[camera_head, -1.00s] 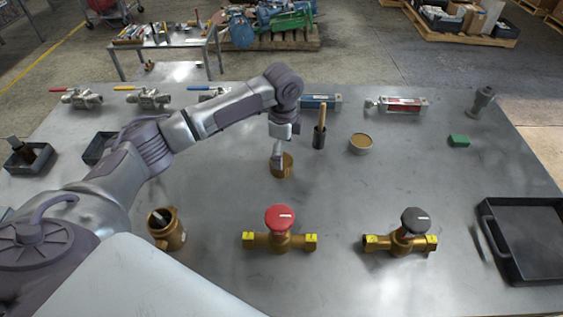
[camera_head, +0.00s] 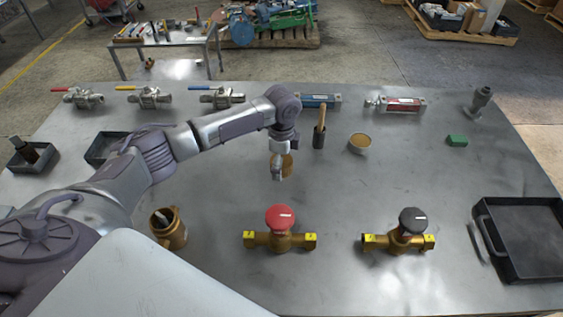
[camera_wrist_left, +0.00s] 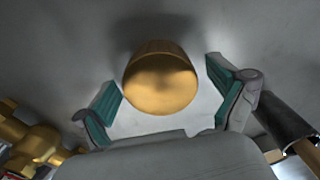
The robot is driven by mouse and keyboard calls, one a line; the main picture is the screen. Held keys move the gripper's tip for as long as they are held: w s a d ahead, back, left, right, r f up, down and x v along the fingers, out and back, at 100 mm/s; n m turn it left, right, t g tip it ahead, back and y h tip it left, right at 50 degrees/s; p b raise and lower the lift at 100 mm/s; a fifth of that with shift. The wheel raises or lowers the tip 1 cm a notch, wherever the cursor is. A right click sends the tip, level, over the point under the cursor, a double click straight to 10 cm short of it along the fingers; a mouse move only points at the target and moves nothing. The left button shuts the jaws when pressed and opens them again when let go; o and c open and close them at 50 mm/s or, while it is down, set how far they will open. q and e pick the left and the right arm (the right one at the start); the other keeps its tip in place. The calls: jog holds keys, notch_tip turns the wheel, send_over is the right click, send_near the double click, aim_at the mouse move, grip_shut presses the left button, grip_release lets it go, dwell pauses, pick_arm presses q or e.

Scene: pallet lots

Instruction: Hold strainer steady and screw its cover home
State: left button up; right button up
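The brass strainer body (camera_head: 168,232) stands on the table at the near left, its open mouth tilted up, with something pale inside. A round brass cover (camera_head: 288,161) sits on the table further back, partly hidden by my left gripper (camera_head: 277,174). In the left wrist view, the cover (camera_wrist_left: 160,85) lies between the two teal finger pads of my open left gripper (camera_wrist_left: 163,76). My right gripper is not in view.
A red-knobbed valve (camera_head: 280,230) and a black-knobbed valve (camera_head: 400,233) stand in front. A dark holder with a wooden handle (camera_head: 319,130) and a round tin (camera_head: 360,143) are close to the cover. A black tray (camera_head: 530,275) is at right. The table's middle right is clear.

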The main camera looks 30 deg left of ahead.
pick_arm(q)
jog(key=c, duration=1.1)
jog(key=shift+c, duration=0.2)
jog(key=shift+r, duration=0.1)
jog(key=shift+r, duration=0.65)
notch_tip(320, 180, up, 3)
jog(key=shift+d+f+b, duration=0.1)
jog(key=shift+d+b, duration=0.05)
jog(key=shift+b, duration=0.4)
jog(key=s+d+r+b, duration=0.1)
jog(key=s+d+r, duration=0.5)
jog(key=s+d, duration=0.1)
jog(key=shift+s+d+r, duration=0.2)
jog(key=shift+d+r, duration=0.2)
jog(key=shift+d, duration=0.4)
